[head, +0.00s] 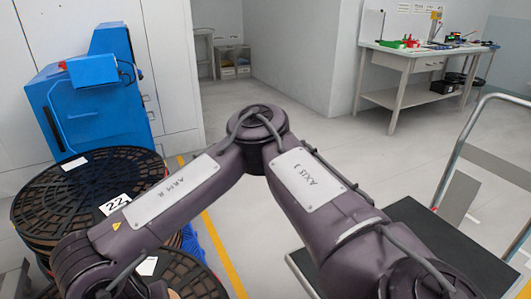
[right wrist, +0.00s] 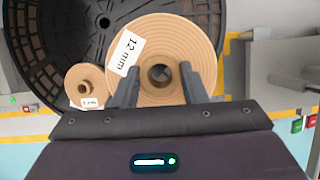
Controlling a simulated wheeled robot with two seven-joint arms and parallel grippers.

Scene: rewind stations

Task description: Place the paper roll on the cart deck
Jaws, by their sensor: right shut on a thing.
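A large tan paper roll (right wrist: 195,45) with a white "12 mm" label shows in the right wrist view, on a black ribbed disc (right wrist: 40,60). My right gripper (right wrist: 159,76) is at this roll, its two fingers on either side of the hollow core, shut on the roll. In the head view my right arm reaches across to the left and its gripper is hidden. The cart deck (head: 455,245) is a dark flat platform at the lower right, partly covered by my arm. My left gripper is not in view.
A smaller labelled tan roll (right wrist: 85,84) sits beside the large one. Black disc stack (head: 90,190) with a "22" label stands at left, before a blue machine (head: 95,95). The cart's metal handle (head: 465,140) rises at right. A workbench (head: 425,60) stands far back; the middle floor is clear.

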